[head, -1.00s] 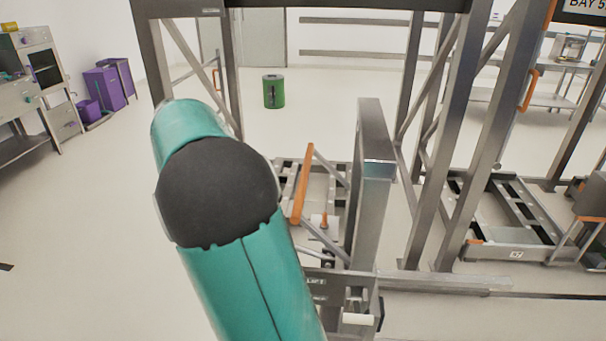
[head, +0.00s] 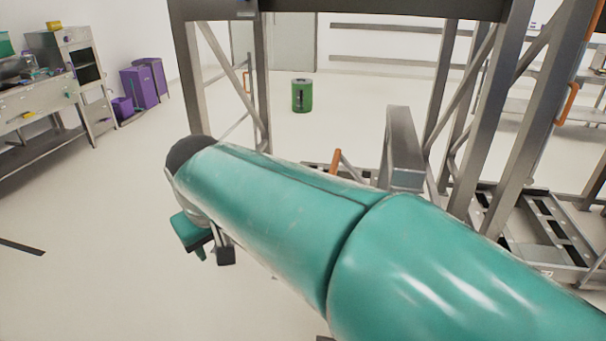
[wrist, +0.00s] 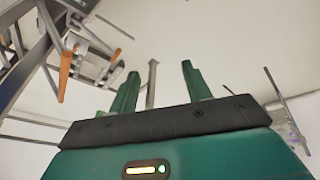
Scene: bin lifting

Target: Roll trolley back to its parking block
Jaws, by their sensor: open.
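A grey metal wheeled frame with an orange bar (head: 336,161), which looks like the trolley, stands behind my arm in the head view. My arm hides most of it. In the wrist view an orange bar (wrist: 66,72) on grey metalwork shows at the upper left, beside my gripper. My gripper (wrist: 160,82) has its two teal fingers apart with nothing held between them. A thin grey post shows beyond the fingers, apart from them. I cannot pick out the parking block.
A tall grey gantry frame (head: 263,90) stands around the trolley area. A grey upright (head: 402,150) rises right of the orange bar. Another low grey frame (head: 545,225) lies at the right. The left floor is mostly clear.

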